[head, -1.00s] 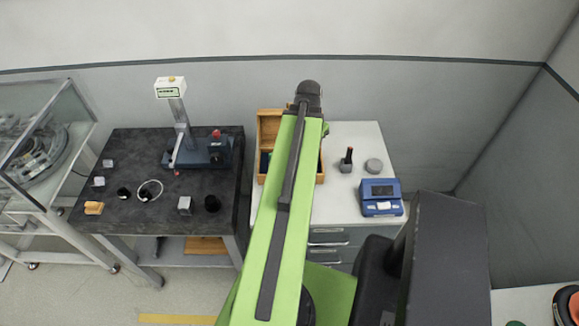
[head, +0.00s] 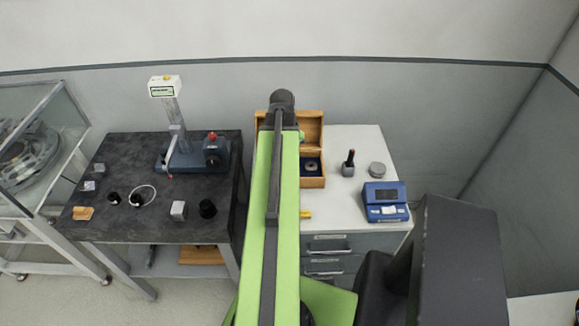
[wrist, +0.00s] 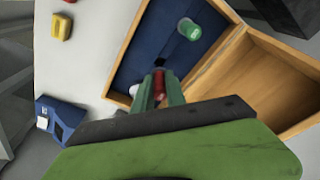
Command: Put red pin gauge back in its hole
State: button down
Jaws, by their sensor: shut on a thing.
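The red pin gauge (wrist: 159,82) is between the green fingers of my gripper (wrist: 160,92), which is shut on it in the wrist view. It is over the blue insert (wrist: 150,45) of the open wooden box (wrist: 223,8). A green pin gauge (wrist: 188,30) stands in the insert, with a dark spot, perhaps a hole, beside it. A pale round piece (wrist: 134,90) shows beside the fingers. I cannot tell whether the red pin touches the insert. In the head view my arm hides the gripper and part of the wooden box (head: 314,183).
The raised lid (wrist: 265,80) is close beside the fingers. The white cabinet top (head: 345,205) holds a blue device (head: 385,200), a dark red-tipped tool (head: 348,165), a grey puck (head: 377,170) and a small yellow item (head: 306,214). A black table (head: 150,215) with instruments stands left.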

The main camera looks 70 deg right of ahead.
jog(key=shift+w+f, duration=0.15)
jog(key=shift+w, duration=0.1)
notch_tip(320, 180, down, 4)
jog(key=b, duration=0.3)
jog(key=shift+b, duration=0.4)
jog(key=shift+r, duration=0.25)
jog(key=shift+f, duration=0.1)
jog(key=c, duration=1.4)
grip_release()
jog(key=shift+o, duration=0.2)
jog(key=shift+f, duration=0.1)
notch_tip(320, 180, up, 17)
jog(key=a+p, duration=0.2)
jog(key=p, duration=1.5)
jog(key=shift+w+a, duration=0.3)
jog(key=shift+w, duration=0.05)
